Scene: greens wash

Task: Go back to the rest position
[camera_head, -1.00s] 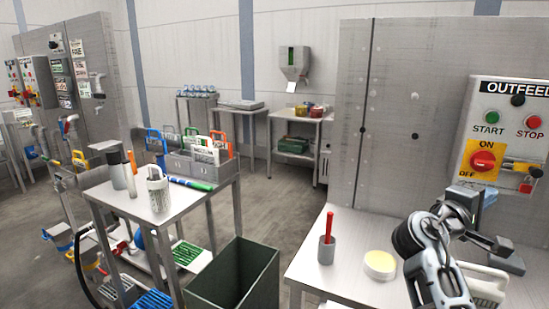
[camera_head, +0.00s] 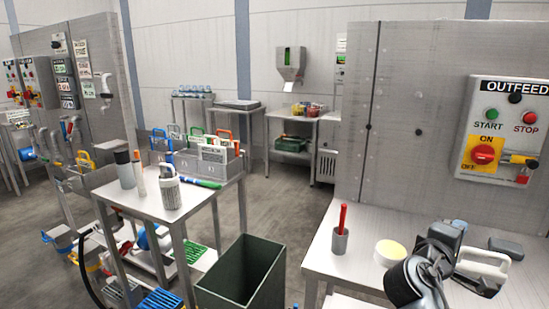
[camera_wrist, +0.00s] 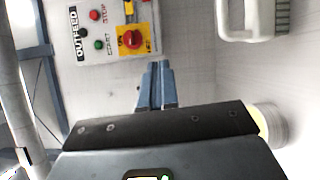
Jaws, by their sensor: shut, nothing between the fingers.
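My gripper (camera_head: 460,225) is low at the right in the head view, in front of the grey wall and over the right-hand steel table (camera_head: 325,262). In the wrist view its two blue-grey fingers (camera_wrist: 157,85) are together with nothing between them. The OUTFEED panel (camera_head: 483,140), with green START and red STOP buttons, is on the wall above and to the right of the gripper. The panel also shows sideways in the wrist view (camera_wrist: 112,50), beyond the fingertips and apart from them. My arm partly hides the table's right part.
On the right table are a grey cup (camera_head: 340,240) with a red stick, a round yellow-topped tub (camera_head: 389,253) and a white handled item (camera_head: 484,267). Open floor lies behind.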

